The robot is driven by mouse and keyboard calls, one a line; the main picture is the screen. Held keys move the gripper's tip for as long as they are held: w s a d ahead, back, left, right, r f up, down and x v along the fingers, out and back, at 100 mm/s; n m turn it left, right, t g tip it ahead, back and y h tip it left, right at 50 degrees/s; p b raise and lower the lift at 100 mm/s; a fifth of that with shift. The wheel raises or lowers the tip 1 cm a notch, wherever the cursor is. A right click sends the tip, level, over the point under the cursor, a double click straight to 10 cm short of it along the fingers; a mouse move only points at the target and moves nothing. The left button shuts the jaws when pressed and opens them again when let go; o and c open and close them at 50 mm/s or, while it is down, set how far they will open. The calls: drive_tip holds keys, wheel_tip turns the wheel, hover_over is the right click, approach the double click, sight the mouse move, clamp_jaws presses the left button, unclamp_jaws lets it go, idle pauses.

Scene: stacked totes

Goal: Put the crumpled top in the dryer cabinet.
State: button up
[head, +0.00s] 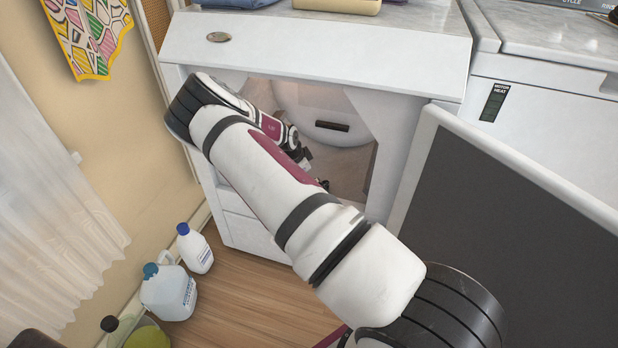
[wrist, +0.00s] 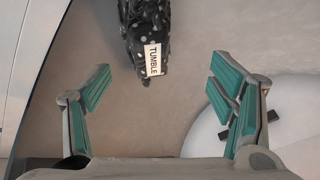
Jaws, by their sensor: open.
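The crumpled top (wrist: 146,30) shows in the wrist view as dark cloth with pale dots and a white tag reading TUMBLE. It lies against a beige surface inside the dryer cabinet, its upper part cut off by the frame edge. My gripper (wrist: 160,68) is open, with nothing between its green-padded fingers; the top is apart from them, ahead. In the head view, the white dryer cabinet (head: 320,42) stands with its door open, and my arm reaches into its opening. My arm hides part of the interior, and the top cannot be made out there.
The open door (head: 520,220) stands out at the right of the opening. A blue-capped bottle (head: 195,250), a white jug (head: 168,293) and a green bottle (head: 146,337) stand on the floor at left. A cream tray (head: 338,5) is on top of the cabinet.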

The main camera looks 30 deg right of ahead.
drive_tip(key=p+v, duration=0.2)
drive_tip(key=v, duration=0.6)
drive_tip(key=shift+r, duration=0.3)
drive_tip(key=shift+s+a, duration=0.1)
drive_tip(key=shift+a, duration=0.05)
idle(0.4)
